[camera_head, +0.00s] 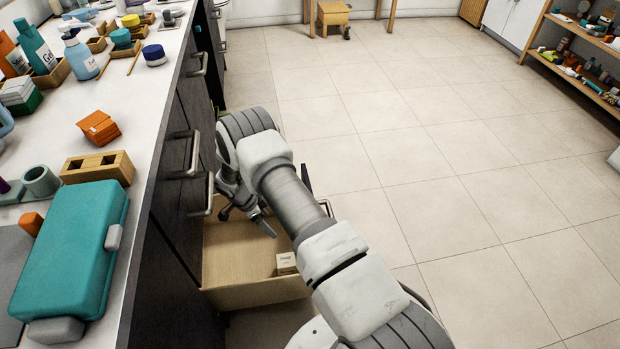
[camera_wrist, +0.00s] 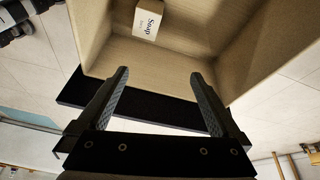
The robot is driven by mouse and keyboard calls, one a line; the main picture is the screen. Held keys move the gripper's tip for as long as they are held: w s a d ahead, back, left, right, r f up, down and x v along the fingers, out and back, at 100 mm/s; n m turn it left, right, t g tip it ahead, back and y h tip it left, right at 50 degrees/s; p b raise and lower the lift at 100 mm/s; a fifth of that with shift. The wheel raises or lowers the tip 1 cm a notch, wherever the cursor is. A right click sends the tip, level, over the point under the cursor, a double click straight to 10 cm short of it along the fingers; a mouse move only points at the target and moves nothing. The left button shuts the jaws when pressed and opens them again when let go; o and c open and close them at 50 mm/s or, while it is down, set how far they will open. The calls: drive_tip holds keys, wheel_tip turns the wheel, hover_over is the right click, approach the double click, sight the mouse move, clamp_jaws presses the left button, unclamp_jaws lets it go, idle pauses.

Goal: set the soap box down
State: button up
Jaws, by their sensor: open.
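The soap box (camera_head: 286,263) is a small pale box with the word "Soap" on it. It rests inside the open wooden drawer (camera_head: 232,297), near the drawer's right front corner in the head view. In the wrist view the soap box (camera_wrist: 148,19) lies at the top, against the drawer wall and apart from my fingers. My gripper (camera_wrist: 162,95) is open, with nothing between its two dark fingers. In the head view my gripper (camera_head: 258,222) is over the drawer, partly hidden by my arm.
Dark cabinet fronts with metal handles stand beside the drawer. The tiled floor (camera_head: 450,170) to the right is clear.

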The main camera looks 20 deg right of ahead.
wheel_tip(320, 180, up, 19)
drive_tip(key=d+n, duration=0.1)
drive_tip(key=n, duration=0.3)
drive_tip(key=s+d+r+n+t+y, duration=0.15)
drive_tip(key=s+r, duration=0.25)
drive_tip(key=r, duration=0.5)
drive_tip(key=s+d+r+n, duration=0.1)
drive_tip(key=s+r+n, duration=0.2)
drive_tip(key=s+r, duration=0.35)
drive_tip(key=s+r+n+t+y, duration=0.2)
drive_tip(key=s+r+n+t, duration=0.2)
drive_tip(key=s+r+n, duration=0.5)
drive_tip(key=s+r, duration=0.7)
drive_tip(key=s, duration=0.4)
drive_tip(key=shift+a+r+t, duration=0.25)
drive_tip(key=shift+t, duration=0.1)
drive_tip(key=shift+y, duration=0.25)
wheel_tip(320, 180, up, 24)
drive_tip(key=p, duration=2.3)
drive_tip(key=shift+f+p, duration=0.2)
drive_tip(key=shift+p, duration=0.1)
